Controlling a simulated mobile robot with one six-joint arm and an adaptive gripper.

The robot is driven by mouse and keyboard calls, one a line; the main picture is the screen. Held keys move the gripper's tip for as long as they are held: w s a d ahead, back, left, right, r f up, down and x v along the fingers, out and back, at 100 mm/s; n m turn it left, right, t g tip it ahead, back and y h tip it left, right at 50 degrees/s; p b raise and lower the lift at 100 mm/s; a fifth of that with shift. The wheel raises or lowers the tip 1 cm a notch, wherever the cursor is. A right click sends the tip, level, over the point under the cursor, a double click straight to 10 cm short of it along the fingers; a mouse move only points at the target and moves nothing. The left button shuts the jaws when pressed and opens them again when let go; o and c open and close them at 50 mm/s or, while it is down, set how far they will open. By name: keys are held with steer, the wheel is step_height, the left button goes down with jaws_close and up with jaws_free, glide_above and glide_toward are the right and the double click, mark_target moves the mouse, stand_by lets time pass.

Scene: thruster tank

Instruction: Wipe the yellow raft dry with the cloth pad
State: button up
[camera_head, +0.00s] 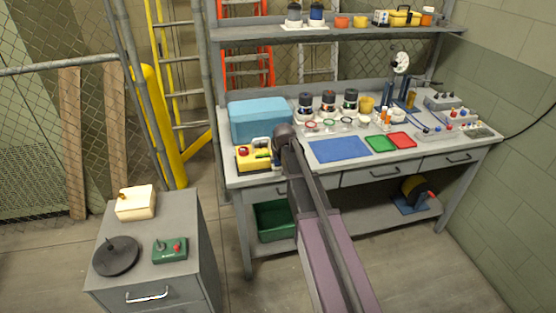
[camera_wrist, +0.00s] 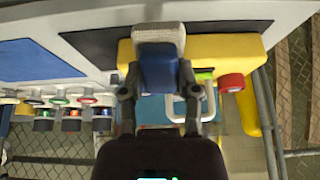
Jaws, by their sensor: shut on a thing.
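The yellow raft (camera_head: 252,159) sits at the left front of the workbench, partly hidden by my arm. The wrist view shows the raft (camera_wrist: 222,51) with a red round part (camera_wrist: 231,83), a green strip and a pale handle loop. My gripper (camera_wrist: 158,82) is shut on the cloth pad (camera_wrist: 158,65), which has a blue body and a pale grey end. The pad overlaps the raft in the wrist view; I cannot tell whether they touch. In the head view, my gripper is mostly hidden behind my arm, just right of the raft.
A light blue tank (camera_head: 262,119) stands right behind the raft. A blue mat (camera_head: 339,150), a green tray (camera_head: 381,144) and a red tray (camera_head: 402,140) lie to the right. Several jars stand behind them. A grey cabinet (camera_head: 180,232) stands front left, apart from the bench.

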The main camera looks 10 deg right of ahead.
steer(key=shift+r+p, duration=0.8)
steer(key=shift+r, duration=0.2)
